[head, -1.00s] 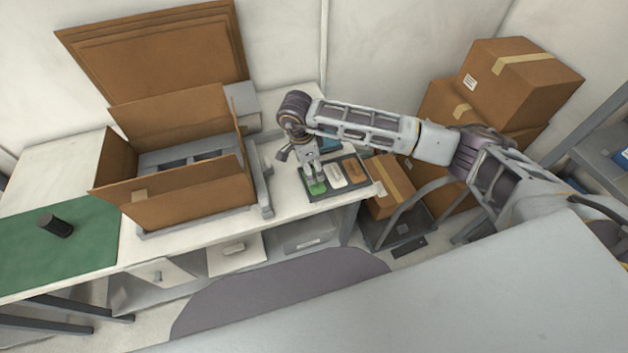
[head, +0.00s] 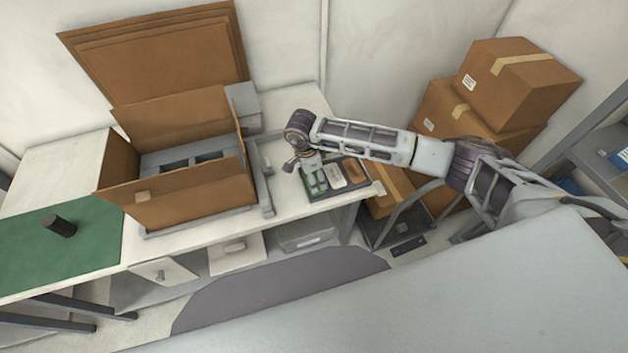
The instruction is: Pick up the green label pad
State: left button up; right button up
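The green label pad (head: 317,184) lies in the left compartment of a dark tray (head: 318,212) on the white table. My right gripper (head: 316,188) points down at the pad, with its fingers over or around it, and partly covers it. Green shows near the fingertips. At this size I cannot tell whether the fingers touch the pad or how far apart they are. My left gripper is not in view.
A white pad (head: 336,176) and a brown pad (head: 355,172) lie beside the green one. A large open cardboard box (head: 190,204) stands left of the tray. Stacked cartons (head: 520,85) stand right.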

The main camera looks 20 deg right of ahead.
jog(key=c, duration=0.8)
jog(key=shift+r, duration=0.1)
jog(key=shift+r, duration=0.5)
notch_tip(320, 180, up, 8)
jog(key=shift+f+b, duration=0.15)
jog(key=shift+b, duration=0.55)
grip_shut()
jog(key=shift+r, duration=0.55)
jog(key=c, duration=0.8)
grip_release()
jog(key=shift+c, duration=0.2)
